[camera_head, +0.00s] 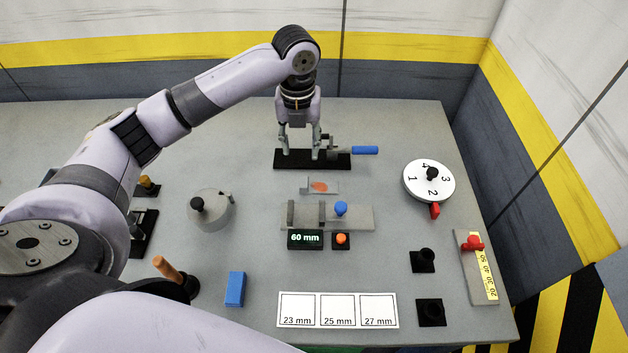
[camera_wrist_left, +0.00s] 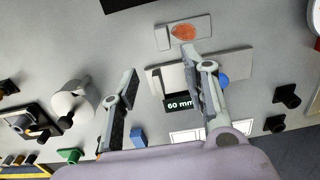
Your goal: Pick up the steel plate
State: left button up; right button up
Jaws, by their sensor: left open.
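A small grey metal plate with an orange-red patch, which looks like the steel plate (camera_head: 331,189), lies on the table in the middle. It also shows in the left wrist view (camera_wrist_left: 203,27), near the top and beyond the fingers. My left gripper (camera_head: 300,147) is open, with its fingers pointing down by the black base (camera_head: 287,160) behind the plate. In the left wrist view the fingers are spread wide, with nothing held between them. The plate is apart from both fingers. My right gripper is not in view.
A blue-handled clamp (camera_head: 365,150) sits on the black base. In front of the plate are a grey fixture with a blue knob (camera_head: 341,208) and a 60 mm display (camera_head: 305,239). A numbered dial (camera_head: 413,188) stands right; a grey cylinder (camera_head: 218,213) stands left.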

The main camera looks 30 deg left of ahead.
pick_arm(q)
jog(key=p, duration=0.1)
send_over(304, 182)
jog(key=f, duration=0.6)
jog(key=shift+w+a+f, duration=0.15)
jog(key=shift+a+f, duration=0.05)
jog(key=shift+f, duration=0.35)
jog(key=shift+f+p, duration=0.45)
jog(key=shift+f, duration=0.1)
jog(key=f, duration=0.1)
jog(key=f+p, duration=0.1)
jog(key=f, duration=0.1)
jog(key=shift+d+f, duration=0.2)
jog(key=shift+f, duration=0.45)
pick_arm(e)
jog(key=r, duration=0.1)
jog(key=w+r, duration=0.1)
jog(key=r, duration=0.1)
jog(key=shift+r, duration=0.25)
pick_arm(q)
jog(key=shift+c, duration=0.2)
grip_shut()
